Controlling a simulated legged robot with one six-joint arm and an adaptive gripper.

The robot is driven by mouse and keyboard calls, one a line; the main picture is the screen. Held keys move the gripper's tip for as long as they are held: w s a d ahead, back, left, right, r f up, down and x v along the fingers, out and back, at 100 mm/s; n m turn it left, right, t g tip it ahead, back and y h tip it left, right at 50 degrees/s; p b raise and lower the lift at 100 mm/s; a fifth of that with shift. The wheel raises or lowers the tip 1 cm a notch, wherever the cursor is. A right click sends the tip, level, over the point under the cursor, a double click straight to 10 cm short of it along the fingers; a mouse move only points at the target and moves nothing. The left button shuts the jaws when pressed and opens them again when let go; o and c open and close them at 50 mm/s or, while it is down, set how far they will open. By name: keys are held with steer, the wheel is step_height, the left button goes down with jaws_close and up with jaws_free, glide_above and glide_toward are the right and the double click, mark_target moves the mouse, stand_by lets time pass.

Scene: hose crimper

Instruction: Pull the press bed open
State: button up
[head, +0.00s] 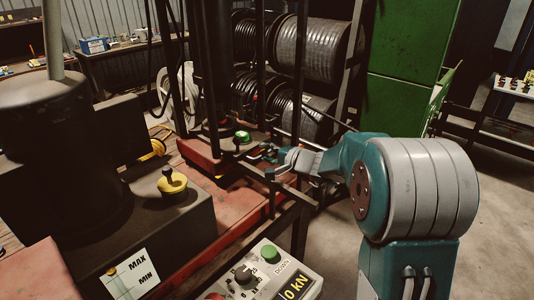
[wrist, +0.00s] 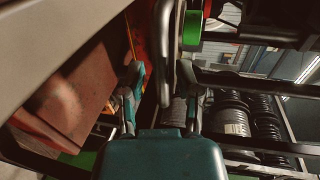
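The press stands in the middle of the head view, with dark upright posts over a red press bed (head: 202,153). A green round part (head: 242,136) sits on the bed; a green part (wrist: 192,28) also shows at the top of the wrist view. My gripper (head: 263,154) reaches in from the right at the bed's right side. In the wrist view my gripper (wrist: 165,85) has its two teal fingers apart. A dark curved bar (wrist: 164,50), perhaps the bed's handle, runs between them. I see a gap to the left finger; contact on the right is unclear.
A control box (head: 262,275) with knob and green button is at the front. A dark tank with a yellow-collared knob (head: 172,182) stands at left. Hose reels (head: 310,48) and a green cabinet (head: 410,60) are behind. Open floor (head: 490,210) lies at right.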

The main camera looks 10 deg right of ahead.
jaws_close()
steer(key=shift+s+f, duration=0.1)
steer(key=f+v, duration=0.2)
steer(key=v, duration=0.9)
steer(key=s+f+v, duration=0.1)
steer(key=f+v, duration=0.1)
steer(key=v, duration=0.9)
steer(key=shift+s+d+f, duration=0.2)
steer(key=shift+d+f, duration=0.1)
steer(key=shift+f, duration=0.05)
steer(key=shift+o, duration=2.2)
jaws_free()
steer(key=shift+a, duration=0.15)
steer(key=shift+r, duration=0.1)
